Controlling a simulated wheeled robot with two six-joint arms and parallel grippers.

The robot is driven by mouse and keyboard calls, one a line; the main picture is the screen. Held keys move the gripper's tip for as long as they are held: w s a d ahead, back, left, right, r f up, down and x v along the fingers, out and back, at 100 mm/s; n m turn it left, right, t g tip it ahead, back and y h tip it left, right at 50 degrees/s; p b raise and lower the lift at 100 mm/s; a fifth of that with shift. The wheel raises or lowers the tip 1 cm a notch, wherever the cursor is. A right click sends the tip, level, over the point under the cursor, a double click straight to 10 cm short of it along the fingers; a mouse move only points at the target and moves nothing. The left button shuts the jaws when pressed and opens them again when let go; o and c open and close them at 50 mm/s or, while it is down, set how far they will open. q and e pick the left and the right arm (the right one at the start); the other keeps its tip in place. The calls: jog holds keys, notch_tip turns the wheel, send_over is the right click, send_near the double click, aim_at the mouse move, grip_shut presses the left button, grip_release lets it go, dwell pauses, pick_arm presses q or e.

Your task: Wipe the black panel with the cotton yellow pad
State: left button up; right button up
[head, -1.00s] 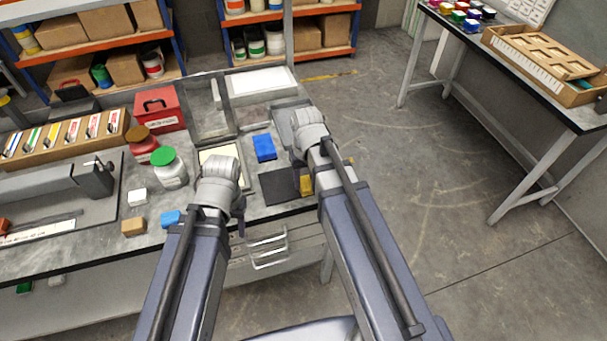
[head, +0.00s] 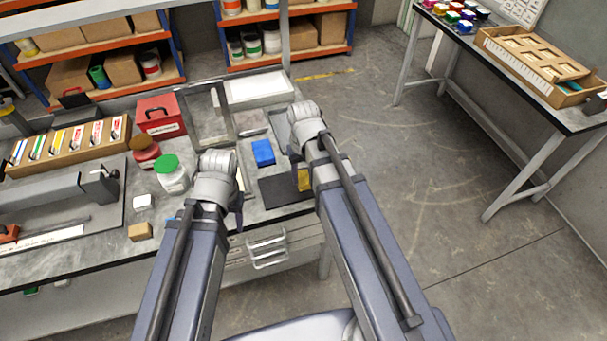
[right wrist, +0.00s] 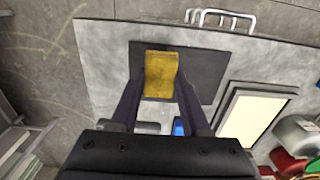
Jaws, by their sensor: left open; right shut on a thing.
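The black panel (head: 278,191) lies flat near the front right corner of the grey bench. It also shows as a dark rectangle in the right wrist view (right wrist: 208,80). The yellow pad (right wrist: 160,70) is between the fingers of my right gripper (right wrist: 160,88), which is shut on it. The pad is over the panel and seems to rest on it, but contact is not clear. In the head view the pad (head: 305,181) is partly hidden by my right arm. My left gripper (head: 238,214) is open at the bench's front edge, left of the panel, its fingers partly hidden.
A blue block (head: 263,152) stands behind the panel. Drawer handles (head: 267,250) stick out below the bench front.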

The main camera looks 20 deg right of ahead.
jog(key=shift+r, duration=0.35)
notch_tip(320, 180, up, 3)
jog(key=p, duration=0.3)
jog(key=shift+f, duration=0.1)
jog(key=shift+w, duration=0.1)
dwell(0.4)
